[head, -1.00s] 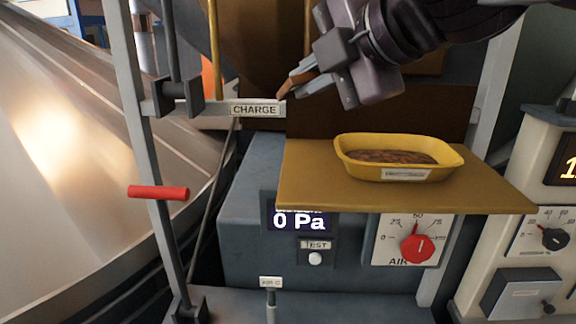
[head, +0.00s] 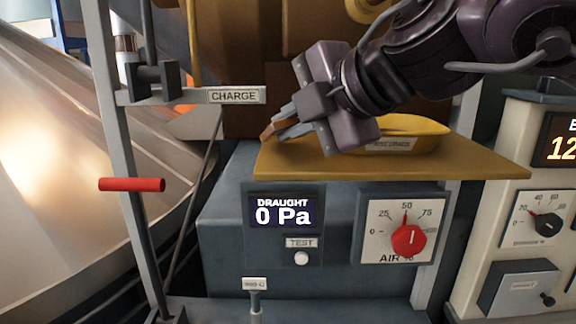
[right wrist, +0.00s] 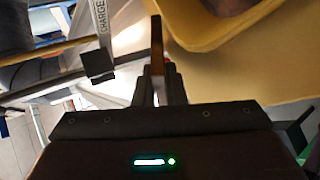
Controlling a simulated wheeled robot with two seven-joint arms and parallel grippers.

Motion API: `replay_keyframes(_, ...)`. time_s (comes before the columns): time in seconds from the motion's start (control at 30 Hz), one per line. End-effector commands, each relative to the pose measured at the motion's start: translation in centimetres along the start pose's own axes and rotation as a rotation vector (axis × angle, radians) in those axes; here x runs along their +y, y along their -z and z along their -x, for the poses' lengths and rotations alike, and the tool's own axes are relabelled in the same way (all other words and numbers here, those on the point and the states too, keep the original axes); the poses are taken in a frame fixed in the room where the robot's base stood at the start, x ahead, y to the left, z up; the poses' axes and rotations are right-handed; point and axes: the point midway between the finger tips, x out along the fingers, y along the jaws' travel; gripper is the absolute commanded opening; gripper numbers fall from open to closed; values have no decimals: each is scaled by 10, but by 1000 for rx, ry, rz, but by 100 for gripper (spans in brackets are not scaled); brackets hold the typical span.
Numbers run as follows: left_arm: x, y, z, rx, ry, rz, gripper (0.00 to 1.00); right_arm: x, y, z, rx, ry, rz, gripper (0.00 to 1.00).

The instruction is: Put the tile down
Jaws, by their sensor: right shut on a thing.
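My right gripper (head: 284,126) is shut on a small flat brown tile (head: 267,133). The tile is at the left end of the yellow-brown shelf (head: 470,163), close to its surface; I cannot tell whether it touches. In the right wrist view the tile (right wrist: 156,38) stands edge-on between the fingers (right wrist: 158,84), beside the yellow tray. My left gripper is not in view.
A yellow labelled tray (head: 425,127) sits on the shelf, partly behind my right gripper. A CHARGE label bar (head: 236,96) is just left of the gripper. Below are the draught display (head: 283,213) and the air dial (head: 408,238). The shelf's right part is clear.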

Motion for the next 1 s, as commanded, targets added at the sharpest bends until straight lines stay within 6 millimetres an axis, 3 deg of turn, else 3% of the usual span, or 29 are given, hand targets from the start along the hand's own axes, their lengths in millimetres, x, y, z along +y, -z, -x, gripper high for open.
replay_keyframes(0.2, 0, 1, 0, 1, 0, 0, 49, 1, 0, 0, 0, -1, 1, 0)
replay_keyframes(0.23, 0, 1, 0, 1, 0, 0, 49, 0, 0, 0, 0, 0, 1, 12)
replay_keyframes(0.33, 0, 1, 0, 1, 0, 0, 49, 0, 0, 0, 0, 0, 1, 25)
replay_keyframes(0.67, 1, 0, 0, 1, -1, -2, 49, 1, 0, 4, 0, -1, 0, 25)
replay_keyframes(1.0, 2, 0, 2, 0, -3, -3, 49, 1, 0, 44, 1, -2, 0, 25)
